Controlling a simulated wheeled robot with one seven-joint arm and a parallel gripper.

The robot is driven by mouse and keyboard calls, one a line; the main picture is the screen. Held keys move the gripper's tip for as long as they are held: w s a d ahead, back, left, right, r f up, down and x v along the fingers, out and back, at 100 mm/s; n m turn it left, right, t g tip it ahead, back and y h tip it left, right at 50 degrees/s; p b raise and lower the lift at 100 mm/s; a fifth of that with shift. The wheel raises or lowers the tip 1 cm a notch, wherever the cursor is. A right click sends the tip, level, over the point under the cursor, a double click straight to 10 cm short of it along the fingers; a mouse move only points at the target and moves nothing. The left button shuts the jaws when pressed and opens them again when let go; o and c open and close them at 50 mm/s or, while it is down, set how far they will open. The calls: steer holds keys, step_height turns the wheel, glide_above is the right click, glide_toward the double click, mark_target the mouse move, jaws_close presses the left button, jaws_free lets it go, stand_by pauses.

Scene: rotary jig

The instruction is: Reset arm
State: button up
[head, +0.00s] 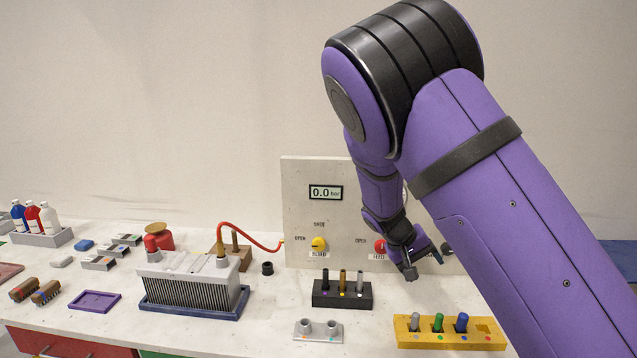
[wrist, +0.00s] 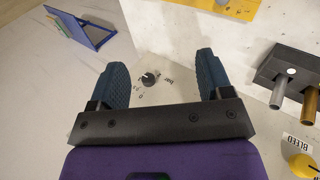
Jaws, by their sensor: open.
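My gripper (head: 425,262) is in front of the right side of a pale upright panel (head: 300,200). It is open with nothing between the fingers. In the wrist view, the two dark blue fingers of my gripper (wrist: 161,72) stand apart. A small black knob (wrist: 149,79) with "bar" lettering shows in the gap between them, and contact cannot be seen. In the head view, my arm covers part of the panel's right side.
The panel has a "0.0 bar" display (head: 326,192), a yellow BLEED knob (head: 319,243) and a red FEED knob (head: 380,246). Below stand a black pin block (head: 342,301) and a yellow rack (head: 450,342). A finned grey unit (head: 190,284) with a red hose (head: 250,230) stands left.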

steer(key=s+d+r+t+y, duration=0.1)
steer(key=s+d+r+y, duration=0.25)
steer(key=s+r, duration=0.55)
steer(key=s+d+r+y, duration=0.3)
steer(key=s+r+y, duration=0.1)
steer(key=s+r, duration=0.45)
steer(key=s+r+t, duration=0.2)
steer(key=s+r, duration=0.1)
steer(key=s, duration=0.4)
steer(key=s+r+t, duration=0.1)
steer(key=s+r, duration=0.3)
steer(key=s, duration=0.4)
steer(key=shift+s+a+t, duration=0.15)
steer(key=shift+a+t, duration=0.15)
steer(key=shift+t, duration=0.1)
